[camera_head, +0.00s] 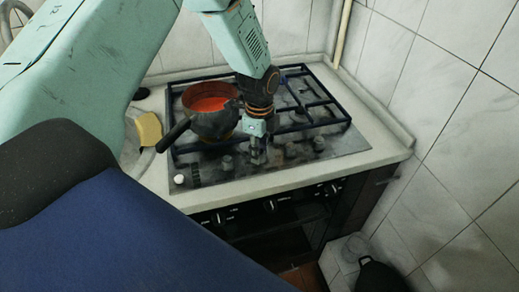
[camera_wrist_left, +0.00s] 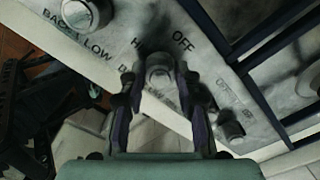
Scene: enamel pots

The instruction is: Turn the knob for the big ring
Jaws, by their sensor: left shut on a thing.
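The gas stove's front panel carries a row of knobs. My left gripper (camera_head: 256,154) reaches down to a knob in the middle of this row. In the left wrist view the gripper (camera_wrist_left: 158,82) has one finger on each side of a round grey knob (camera_wrist_left: 160,72) and is shut on it. The printed words OFF, HI and LOW show near it. Which ring this knob serves cannot be told. Another knob (camera_head: 227,163) stands to the left, and a further knob (camera_head: 291,150) to the right. My right gripper is not in view.
A dark pot (camera_head: 213,124) with a red inside stands on the left of the black grate (camera_head: 330,118), its handle pointing front left. A yellow sponge (camera_head: 149,129) lies left of the stove. Tiled walls close off the back and right. A dark container (camera_head: 380,277) stands low at right.

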